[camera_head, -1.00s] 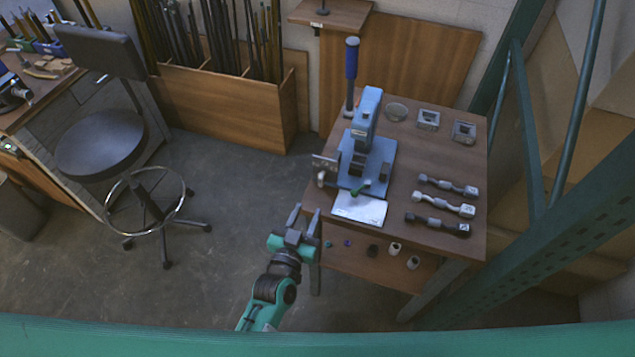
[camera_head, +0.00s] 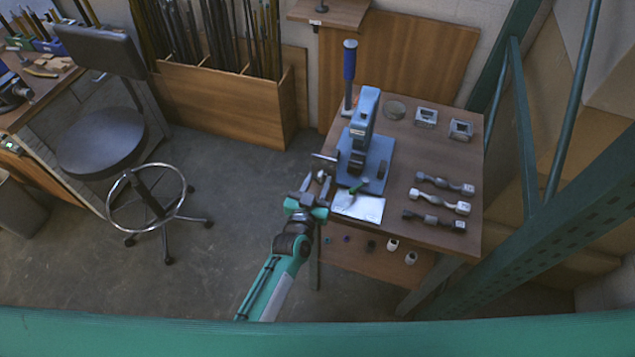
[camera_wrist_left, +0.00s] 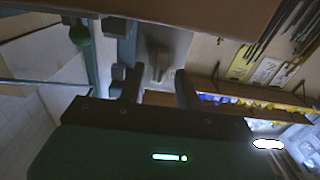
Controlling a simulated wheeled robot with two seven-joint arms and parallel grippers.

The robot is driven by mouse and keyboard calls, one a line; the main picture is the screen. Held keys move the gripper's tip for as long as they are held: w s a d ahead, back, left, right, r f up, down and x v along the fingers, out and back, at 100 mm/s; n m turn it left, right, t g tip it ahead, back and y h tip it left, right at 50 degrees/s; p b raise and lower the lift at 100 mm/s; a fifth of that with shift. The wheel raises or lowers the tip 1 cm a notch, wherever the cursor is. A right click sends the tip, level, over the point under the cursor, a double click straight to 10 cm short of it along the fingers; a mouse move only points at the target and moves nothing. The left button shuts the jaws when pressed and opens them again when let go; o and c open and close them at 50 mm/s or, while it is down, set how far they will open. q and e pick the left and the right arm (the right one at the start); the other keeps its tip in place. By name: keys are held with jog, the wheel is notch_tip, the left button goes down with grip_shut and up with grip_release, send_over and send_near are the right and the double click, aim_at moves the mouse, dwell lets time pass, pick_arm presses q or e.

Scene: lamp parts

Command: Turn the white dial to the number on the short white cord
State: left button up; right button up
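A blue press (camera_head: 364,125) stands on the wooden table. A small pale round part (camera_head: 321,176), possibly the white dial, is at its lower left side; no numbers on it can be read. My left gripper (camera_head: 315,188) is open and empty, with its fingertips close to this part at the table's left edge. In the left wrist view the open fingers (camera_wrist_left: 158,88) point at a blurred grey part (camera_wrist_left: 158,55) between them. Three short cord-like pieces lie on the right of the table; the middle one (camera_head: 440,201) is palest, its number unreadable. My right gripper is not in view.
Small square parts (camera_head: 426,116) sit at the back right. A lower shelf (camera_head: 350,258) holds several small pieces. A stool (camera_head: 100,142) stands left; the floor between is clear.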

pick_arm(q)
grip_shut()
jog(key=shift+n, duration=0.3)
jog(key=n, duration=0.3)
jog(key=n+b, duration=0.1)
jog(key=n, duration=0.1)
jog(key=shift+w+a+f, duration=0.1)
jog(key=shift+a+f, duration=0.05)
jog(key=shift+a, duration=0.1)
jog(key=shift+a+f+n+b, duration=0.15)
jog(key=shift+n+b, duration=0.35)
jog(key=shift+n, duration=1.5)
grip_release()
